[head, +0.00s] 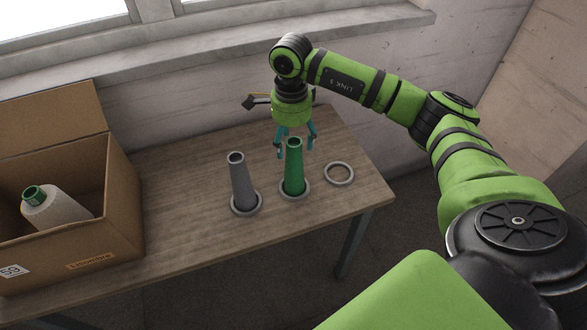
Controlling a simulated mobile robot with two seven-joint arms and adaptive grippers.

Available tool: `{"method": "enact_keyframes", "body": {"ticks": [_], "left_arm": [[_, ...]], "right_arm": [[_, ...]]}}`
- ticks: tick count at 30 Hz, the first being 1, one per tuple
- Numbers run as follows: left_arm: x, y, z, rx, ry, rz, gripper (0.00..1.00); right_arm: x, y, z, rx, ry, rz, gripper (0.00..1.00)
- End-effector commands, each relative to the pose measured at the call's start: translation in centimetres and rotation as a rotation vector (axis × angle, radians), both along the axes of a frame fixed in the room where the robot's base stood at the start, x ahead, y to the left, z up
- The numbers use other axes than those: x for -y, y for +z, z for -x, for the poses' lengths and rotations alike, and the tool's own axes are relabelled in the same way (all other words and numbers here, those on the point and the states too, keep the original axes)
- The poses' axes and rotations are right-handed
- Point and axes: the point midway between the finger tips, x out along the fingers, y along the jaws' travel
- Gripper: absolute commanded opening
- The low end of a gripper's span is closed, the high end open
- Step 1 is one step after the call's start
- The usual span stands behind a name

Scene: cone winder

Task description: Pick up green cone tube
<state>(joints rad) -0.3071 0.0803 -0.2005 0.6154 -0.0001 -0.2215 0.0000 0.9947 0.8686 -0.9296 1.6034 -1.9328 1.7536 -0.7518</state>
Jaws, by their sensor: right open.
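The green cone tube (294,168) stands upright on a grey ring base (283,196) on the wooden table. It narrows toward its open top. My right gripper (295,152) is above and around the level of the tube's top, pointing down, with its teal fingers spread. One finger shows to the left of the tube's top and another to the right. I cannot tell whether the fingers touch the tube. My left gripper is not in view.
A grey cone tube (241,184) stands on its own ring just left. An empty ring (339,164) lies right. A cardboard box (117,218) with a wound cone (62,213) is at left. The wall and window sill (220,42) are behind; the table's front is clear.

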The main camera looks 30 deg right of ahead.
Motion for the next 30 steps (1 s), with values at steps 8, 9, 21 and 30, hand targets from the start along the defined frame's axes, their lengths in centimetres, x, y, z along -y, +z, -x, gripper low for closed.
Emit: {"method": "enact_keyframes", "body": {"ticks": [8,9,21,30], "left_arm": [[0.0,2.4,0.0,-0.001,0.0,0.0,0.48],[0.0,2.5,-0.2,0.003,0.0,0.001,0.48],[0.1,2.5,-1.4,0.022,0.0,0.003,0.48],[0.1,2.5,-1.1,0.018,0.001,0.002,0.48]], "right_arm": [[0.3,-3.7,0.2,-0.003,-0.001,-0.003,0.69],[0.3,-4.2,0.2,-0.002,0.0,-0.003,0.69],[0.2,-5.0,0.2,0.001,0.0,-0.003,0.37],[0.2,-5.0,0.2,0.001,0.0,-0.003,0.14]]}}
